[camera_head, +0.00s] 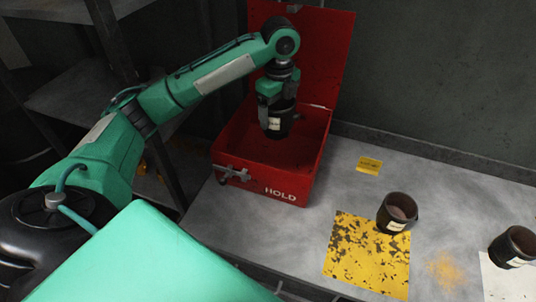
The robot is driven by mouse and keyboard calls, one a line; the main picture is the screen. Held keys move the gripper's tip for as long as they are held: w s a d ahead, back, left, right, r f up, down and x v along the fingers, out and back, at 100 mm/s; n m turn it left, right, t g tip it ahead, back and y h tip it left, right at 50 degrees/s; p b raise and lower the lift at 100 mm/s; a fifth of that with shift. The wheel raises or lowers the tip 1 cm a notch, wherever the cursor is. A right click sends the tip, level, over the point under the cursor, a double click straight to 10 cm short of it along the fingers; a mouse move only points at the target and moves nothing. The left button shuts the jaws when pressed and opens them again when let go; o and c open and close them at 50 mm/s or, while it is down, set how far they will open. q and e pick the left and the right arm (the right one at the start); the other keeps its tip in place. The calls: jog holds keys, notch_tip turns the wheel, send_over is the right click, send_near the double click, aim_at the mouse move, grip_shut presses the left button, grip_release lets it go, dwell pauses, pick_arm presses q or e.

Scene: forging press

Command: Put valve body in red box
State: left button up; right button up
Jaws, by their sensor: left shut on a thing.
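My left arm reaches in from the left, and its gripper (271,100) points down over the open red box (248,190). It is shut on a dark cylindrical valve body (278,123) with a pale label, held upright at the box's opening, above the visible floor. The red box has its lid raised at the back and "HOLD" on its front. A second dark valve body (397,212) stands at the yellow mat's upper right edge. A third (512,247) stands at the right edge on a white sheet. My right gripper is not in view.
The grey table (400,165) carries a worn yellow mat (368,255), a small yellow label (369,165) and a white sheet (505,282). Dark shelving (85,95) stands at the left. A wall is behind the table. The table between box and mat is clear.

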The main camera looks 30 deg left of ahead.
pick_arm(q)
notch_tip(320, 180, down, 18)
jog(key=p, duration=0.3)
jog(key=shift+f, duration=0.4)
jog(key=shift+d, duration=0.1)
jog(key=o, duration=1.5)
jog(key=shift+f, duration=0.2)
jog(key=shift+s, duration=0.1)
jog(key=shift+r, duration=0.1)
